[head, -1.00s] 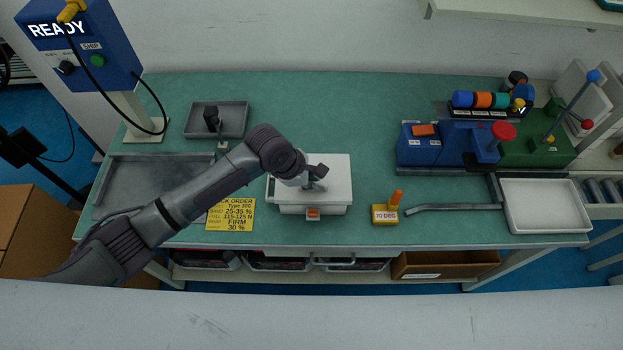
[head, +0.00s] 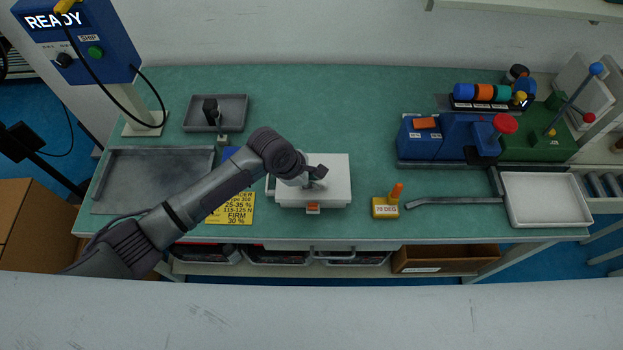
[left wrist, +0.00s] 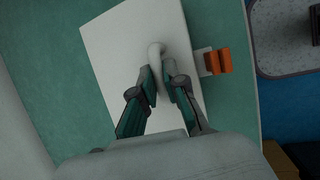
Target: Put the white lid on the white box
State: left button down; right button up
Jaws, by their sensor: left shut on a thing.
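The white lid (head: 337,172) is a flat plate with a raised handle. It lies over the white box (head: 270,187), whose left rim and a strip of front wall show. An orange latch (head: 313,208) is on the box front. I cannot tell whether the lid touches the box all round. My left gripper (head: 314,174) is shut on the lid's handle from above. In the left wrist view my left gripper (left wrist: 160,80) pinches the white handle (left wrist: 154,54), with the lid (left wrist: 120,45) below and the latch (left wrist: 217,62) beside it. My right gripper is not in view.
A yellow block with an orange peg (head: 386,207) stands right of the box. A yellow order card (head: 232,212) lies to the left, partly under my arm. Grey trays (head: 150,160) lie farther left. A blue fixture (head: 440,145) and white tray (head: 543,220) are at right.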

pick_arm(q)
jog(key=shift+f, duration=0.25)
jog(key=c, duration=1.1)
grip_release()
jog(key=shift+c, duration=0.2)
